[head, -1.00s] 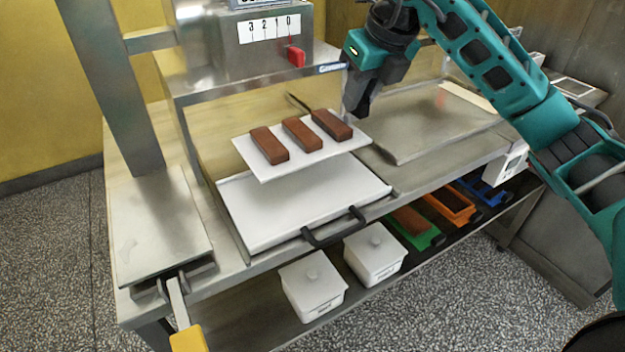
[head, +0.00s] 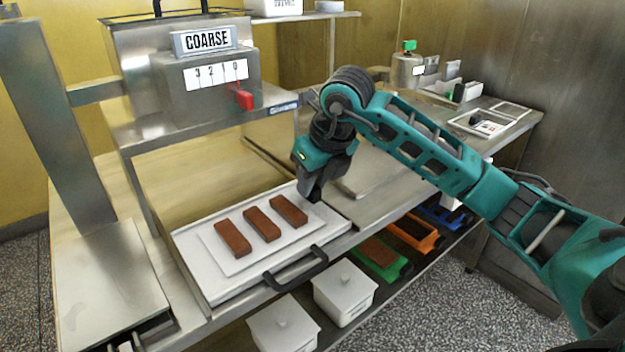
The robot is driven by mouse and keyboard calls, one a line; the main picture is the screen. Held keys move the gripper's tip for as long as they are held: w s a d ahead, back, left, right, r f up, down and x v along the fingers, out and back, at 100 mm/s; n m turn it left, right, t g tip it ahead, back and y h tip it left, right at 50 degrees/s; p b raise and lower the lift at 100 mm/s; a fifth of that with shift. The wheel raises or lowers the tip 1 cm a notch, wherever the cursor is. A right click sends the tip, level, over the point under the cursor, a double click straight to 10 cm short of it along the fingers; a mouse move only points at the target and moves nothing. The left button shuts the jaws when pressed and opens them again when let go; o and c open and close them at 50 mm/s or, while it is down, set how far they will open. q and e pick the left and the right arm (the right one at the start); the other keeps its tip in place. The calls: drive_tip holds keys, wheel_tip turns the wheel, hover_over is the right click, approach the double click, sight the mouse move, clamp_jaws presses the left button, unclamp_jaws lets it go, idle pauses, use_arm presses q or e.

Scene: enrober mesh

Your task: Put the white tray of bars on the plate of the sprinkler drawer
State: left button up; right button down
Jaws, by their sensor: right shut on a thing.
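The white tray (head: 236,265) carries three brown bars (head: 262,224) in a row. It is over the white plate of the sprinkler drawer (head: 212,291), inside the plate's outline, and looks level. I cannot tell for sure whether it touches the plate or hovers just above it. The drawer is pulled out, with its black handle (head: 296,268) at the front. My right gripper (head: 312,197) points down at the tray's right end and is shut on its edge; the fingertips partly hide that edge. My left gripper is not in view.
The sprinkler housing (head: 205,80), marked COARSE with a red lever (head: 243,98), stands above and behind the drawer. White lidded tubs (head: 344,290) and coloured bins (head: 381,258) sit on the lower shelf. A steel slab (head: 368,180) lies right of the drawer.

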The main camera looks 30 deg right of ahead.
drive_tip(key=c, duration=1)
unclamp_jaws()
drive_tip(key=shift+r, duration=0.15)
use_arm(q)
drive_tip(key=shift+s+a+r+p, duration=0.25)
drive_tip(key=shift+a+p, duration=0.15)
drive_tip(key=shift+p, duration=0.5)
use_arm(e)
drive_tip(key=v, duration=1.1)
drive_tip(key=shift+s+r, duration=0.15)
drive_tip(key=shift+r, duration=0.25)
